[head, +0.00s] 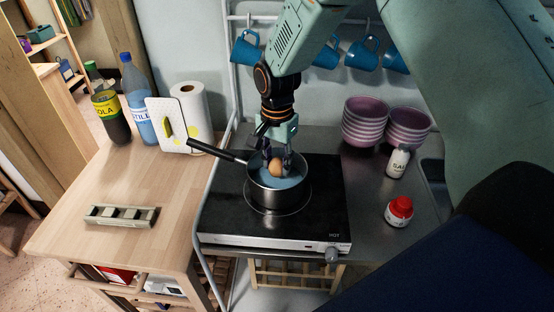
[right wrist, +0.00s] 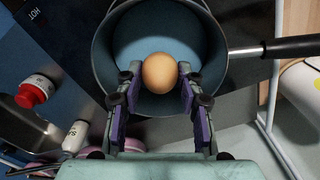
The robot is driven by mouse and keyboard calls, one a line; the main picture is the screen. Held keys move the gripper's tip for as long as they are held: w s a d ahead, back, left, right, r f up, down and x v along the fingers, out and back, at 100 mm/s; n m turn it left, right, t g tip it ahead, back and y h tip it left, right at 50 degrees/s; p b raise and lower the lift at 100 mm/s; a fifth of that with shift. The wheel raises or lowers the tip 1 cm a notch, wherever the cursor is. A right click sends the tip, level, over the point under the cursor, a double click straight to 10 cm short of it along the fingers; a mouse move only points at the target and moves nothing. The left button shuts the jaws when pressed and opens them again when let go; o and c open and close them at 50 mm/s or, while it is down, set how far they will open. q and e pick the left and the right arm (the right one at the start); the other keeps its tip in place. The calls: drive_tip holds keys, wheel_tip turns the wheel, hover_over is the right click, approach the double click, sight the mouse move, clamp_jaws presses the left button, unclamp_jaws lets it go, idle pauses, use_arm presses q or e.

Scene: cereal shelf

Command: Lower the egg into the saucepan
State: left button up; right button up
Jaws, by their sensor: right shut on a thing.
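The brown egg (head: 275,168) is between the fingers of my right gripper (head: 277,160), at the mouth of the saucepan (head: 278,195). In the right wrist view the egg (right wrist: 160,73) sits between the two fingertips of my right gripper (right wrist: 160,78), which are shut on it. The saucepan (right wrist: 103,60) is a dark metal pan with blue-looking contents, seen around and below the egg. It stands on the black hot plate (head: 225,205), its handle pointing to the upper left. I cannot tell whether the egg touches the contents. My left gripper is not in view.
A salt shaker (head: 398,162) and a red-capped jar (head: 399,211) stand right of the hot plate, with stacked bowls (head: 365,122) behind. Blue mugs (head: 363,54) hang above.

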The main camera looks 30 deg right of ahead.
sight(277, 174)
drive_tip(key=shift+f+b, duration=1.05)
drive_tip(key=shift+f, duration=1.25)
idle(1.2)
drive_tip(key=o, duration=1.2)
drive_tip(key=shift+o, duration=0.2)
drive_tip(key=shift+r, duration=0.1)
wheel_tip(277, 174, up, 11)
drive_tip(key=shift+f, duration=0.1)
drive_tip(key=shift+r, duration=0.55)
drive_tip(key=shift+s, duration=0.1)
